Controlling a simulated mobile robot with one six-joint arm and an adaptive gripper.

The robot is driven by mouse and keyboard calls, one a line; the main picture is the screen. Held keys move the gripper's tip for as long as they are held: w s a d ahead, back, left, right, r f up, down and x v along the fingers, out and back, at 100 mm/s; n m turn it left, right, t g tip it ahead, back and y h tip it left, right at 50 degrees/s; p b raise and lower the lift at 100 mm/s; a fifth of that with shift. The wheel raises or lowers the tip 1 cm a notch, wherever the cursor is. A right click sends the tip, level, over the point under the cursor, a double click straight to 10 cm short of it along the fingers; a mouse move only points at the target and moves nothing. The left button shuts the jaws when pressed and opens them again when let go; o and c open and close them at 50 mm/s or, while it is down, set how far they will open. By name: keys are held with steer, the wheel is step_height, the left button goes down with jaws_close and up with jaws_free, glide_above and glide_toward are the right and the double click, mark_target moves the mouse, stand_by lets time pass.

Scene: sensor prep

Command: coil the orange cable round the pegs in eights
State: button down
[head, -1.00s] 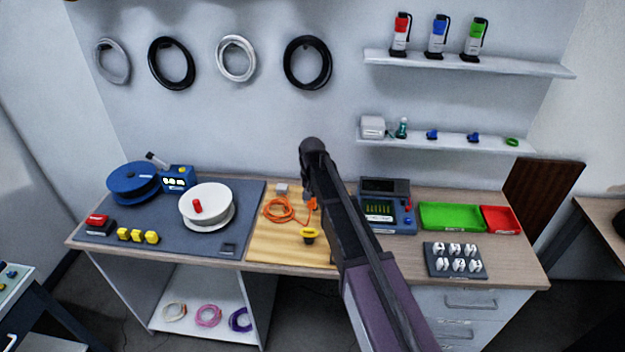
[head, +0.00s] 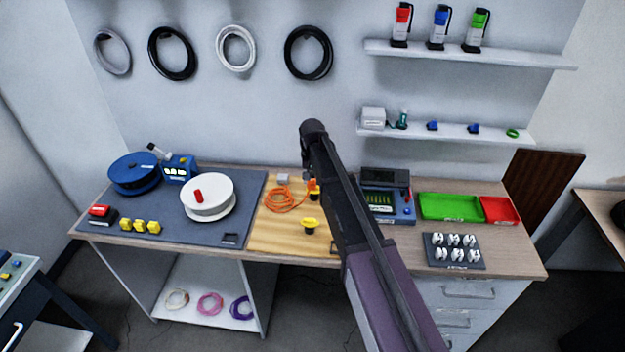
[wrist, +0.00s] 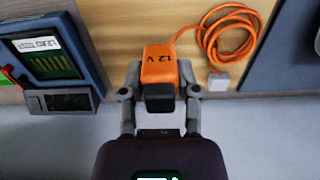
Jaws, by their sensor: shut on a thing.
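The orange block (wrist: 160,70) marked "12 V" with a dark end is between the fingers of my gripper (wrist: 160,92), which is shut on it. The orange cable (wrist: 207,40) runs from beside the block into a loose coil on the wooden board, and it also shows in the head view (head: 283,200). A small grey box (wrist: 219,81) lies by the coil. In the head view a yellow piece with a dark base (head: 310,225) stands near the board's front edge. I cannot make out pegs for certain; my arm covers part of the board.
The wooden board (head: 275,242) lies between the grey mat (head: 160,222) and the tester (head: 390,212). A white reel (head: 222,190) stands on the mat. Green (head: 450,207) and red (head: 500,213) trays are at right. The board's front left is clear.

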steer(key=shift+f+b, duration=2.45)
steer(key=shift+f, duration=0.2)
steer(key=shift+s+d, duration=0.1)
